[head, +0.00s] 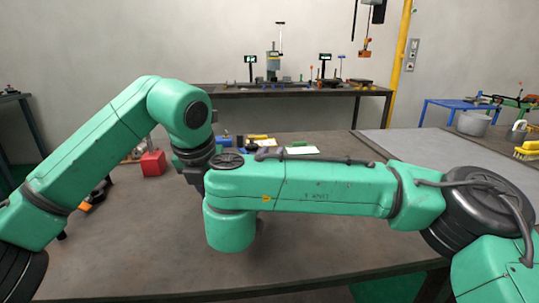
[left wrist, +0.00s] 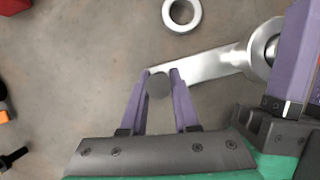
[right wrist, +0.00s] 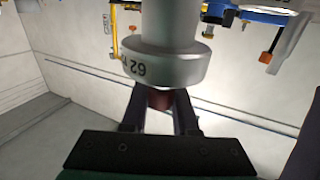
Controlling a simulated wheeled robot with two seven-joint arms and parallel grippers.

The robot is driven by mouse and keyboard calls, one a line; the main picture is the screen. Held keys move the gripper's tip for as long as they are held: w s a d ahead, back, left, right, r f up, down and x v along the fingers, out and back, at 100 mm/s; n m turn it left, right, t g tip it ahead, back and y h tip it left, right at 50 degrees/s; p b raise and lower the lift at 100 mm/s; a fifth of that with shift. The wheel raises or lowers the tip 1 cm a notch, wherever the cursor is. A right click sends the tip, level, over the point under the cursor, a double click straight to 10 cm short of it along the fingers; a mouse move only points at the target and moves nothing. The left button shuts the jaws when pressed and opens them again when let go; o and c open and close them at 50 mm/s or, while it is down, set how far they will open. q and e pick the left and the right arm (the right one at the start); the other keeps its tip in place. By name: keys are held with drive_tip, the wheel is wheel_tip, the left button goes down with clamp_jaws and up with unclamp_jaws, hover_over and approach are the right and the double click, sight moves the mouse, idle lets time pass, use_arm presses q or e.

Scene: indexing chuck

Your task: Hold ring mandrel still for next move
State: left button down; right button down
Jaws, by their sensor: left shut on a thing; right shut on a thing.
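In the right wrist view a silver stepped cylinder marked "62" (right wrist: 165,62), which looks like the ring mandrel, stands at the fingertips of my right gripper (right wrist: 159,98). That gripper is shut on it; a dark reddish part (right wrist: 160,99) shows between the fingers. In the left wrist view my left gripper (left wrist: 160,76) is shut on the dark round knob (left wrist: 159,85) at the end of a flat silver lever (left wrist: 212,63). The lever runs right to a round silver hub (left wrist: 266,45). In the head view my arms hide both grippers' fingertips and these parts.
A loose silver ring (left wrist: 182,14) lies on the table beyond the lever. A red block (head: 153,163) sits at the left of the grey table (head: 310,255). Small coloured items lie behind my arms. A back bench (head: 230,93) with tools stands against the wall.

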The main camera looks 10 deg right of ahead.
drive_tip(key=shift+f, duration=0.15)
drive_tip(key=c, duration=0.7)
unclamp_jaws()
drive_tip(key=shift+v, duration=6.05)
